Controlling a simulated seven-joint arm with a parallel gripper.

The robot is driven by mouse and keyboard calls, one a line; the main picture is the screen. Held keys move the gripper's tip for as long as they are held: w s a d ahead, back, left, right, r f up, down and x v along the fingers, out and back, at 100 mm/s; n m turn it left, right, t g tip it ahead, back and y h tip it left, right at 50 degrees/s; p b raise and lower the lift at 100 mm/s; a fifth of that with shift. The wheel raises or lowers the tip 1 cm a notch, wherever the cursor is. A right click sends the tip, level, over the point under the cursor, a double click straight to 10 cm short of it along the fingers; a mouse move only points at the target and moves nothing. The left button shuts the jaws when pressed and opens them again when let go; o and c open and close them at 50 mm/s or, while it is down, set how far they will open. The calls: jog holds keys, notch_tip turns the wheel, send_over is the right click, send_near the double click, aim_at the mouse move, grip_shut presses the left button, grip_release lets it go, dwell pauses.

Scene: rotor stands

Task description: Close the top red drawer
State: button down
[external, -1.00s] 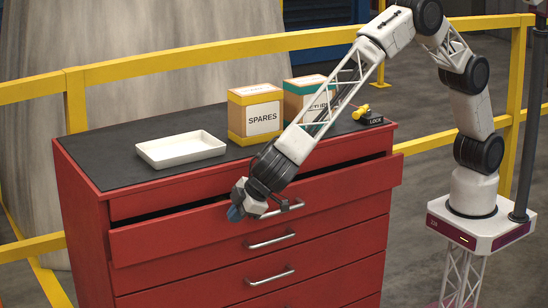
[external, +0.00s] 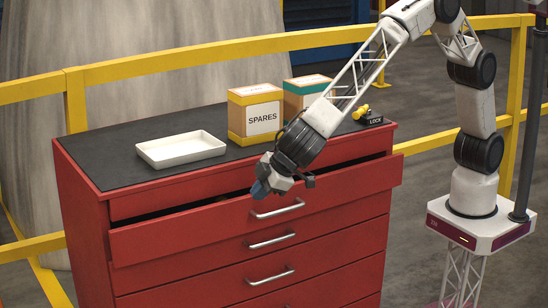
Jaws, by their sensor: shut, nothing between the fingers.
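The top red drawer (external: 165,243) of the red cabinet is pulled out some way. A dark gap shows between its front and the cabinet body. Its silver bar handle (external: 277,210) is in full view. My wrist hides part of the gap and the drawer's top edge.
On the dark cabinet top are a white tray (external: 181,150), a SPARES box (external: 255,114), a second box (external: 304,92) and a black lock block (external: 368,118) with a yellow part. Lower drawers (external: 200,271) look shut. Yellow railings (external: 170,63) run behind.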

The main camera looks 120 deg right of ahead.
jog(key=shift+f, duration=0.1)
jog(key=n+g+h, duration=0.3)
jog(key=n+h, duration=0.3)
jog(key=n, duration=0.4)
send_near(221, 225)
jog(key=s+a, duration=0.1)
jog(key=a, duration=0.2)
jog(key=w+a+f+n+g+h, duration=0.1)
jog(key=w+a+f+n+h, duration=0.1)
jog(key=a+f+n+h, duration=0.3)
jog(key=shift+n+g+h, duration=0.3)
jog(key=shift+n+h, duration=0.3)
jog(key=shift+n, duration=1.5)
jog(key=shift+w, duration=0.15)
jog(key=d, duration=1.4)
jog(key=shift+d, duration=2.7)
